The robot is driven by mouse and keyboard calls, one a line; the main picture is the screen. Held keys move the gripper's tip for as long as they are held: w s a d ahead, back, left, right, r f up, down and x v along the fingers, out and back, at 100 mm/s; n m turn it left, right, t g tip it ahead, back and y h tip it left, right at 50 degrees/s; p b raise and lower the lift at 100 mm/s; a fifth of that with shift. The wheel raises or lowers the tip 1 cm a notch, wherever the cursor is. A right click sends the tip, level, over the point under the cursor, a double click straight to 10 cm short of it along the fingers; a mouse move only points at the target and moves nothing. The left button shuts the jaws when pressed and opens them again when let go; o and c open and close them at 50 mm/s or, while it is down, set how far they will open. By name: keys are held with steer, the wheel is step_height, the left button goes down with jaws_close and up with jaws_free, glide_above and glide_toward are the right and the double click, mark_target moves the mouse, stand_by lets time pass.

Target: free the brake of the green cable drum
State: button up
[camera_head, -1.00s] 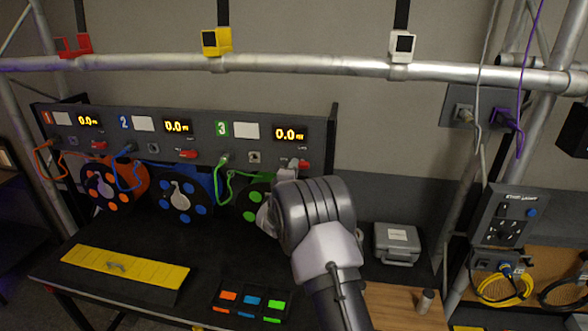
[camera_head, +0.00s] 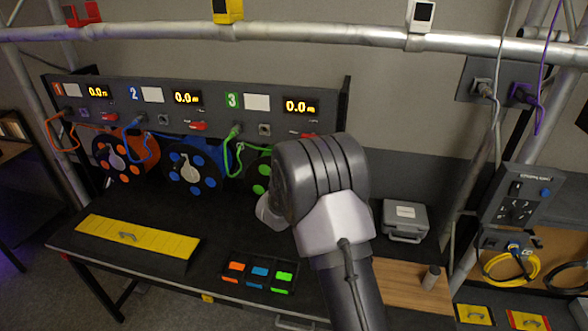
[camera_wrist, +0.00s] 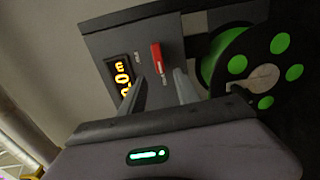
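The green cable drum (camera_head: 262,178), a dark disc with green dots, stands under section 3 of the grey panel (camera_head: 215,122), partly hidden by my arm. It also shows at the right of the wrist view (camera_wrist: 240,65). The red brake lever (camera_wrist: 158,58) of this section sits between the orange display and the drum in the wrist view; only a bit of red (camera_head: 309,135) shows in the head view. My gripper (camera_wrist: 160,90) is open, its two fingers apart and empty, the lever showing beyond the gap between them. My arm hides the fingers in the head view.
Orange and blue drums (camera_head: 190,168) stand to the left. A yellow plate (camera_head: 137,241) and a tray of coloured blocks (camera_head: 258,273) lie on the black bench. A grey case (camera_head: 405,218) is at right. The truss bar (camera_head: 300,40) runs above the panel.

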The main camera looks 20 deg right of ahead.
steer(key=b+v, duration=0.1)
steer(key=v, duration=0.9)
steer(key=shift+a, duration=0.2)
steer(key=shift+s, duration=0.15)
steer(key=s+a+f+m+g+y+b, duration=0.3)
steer(key=s+a+f+m+y+b, duration=0.2)
steer(key=s+a+m+y+b, duration=0.6)
steer(key=s+a+f+m+g+b, duration=0.1)
steer(key=s+f+m+g+b, duration=0.1)
steer(key=s, duration=1)
steer(key=s+a+f+m+g+y+b, duration=0.1)
steer(key=s+f+g+b, duration=0.3)
steer(key=s, duration=0.9)
step_height(320, 180, down, 5)
steer(key=m+b, duration=0.1)
steer(key=b, duration=0.2)
steer(key=shift+s+a+m, duration=0.2)
steer(key=shift+a+m, duration=0.2)
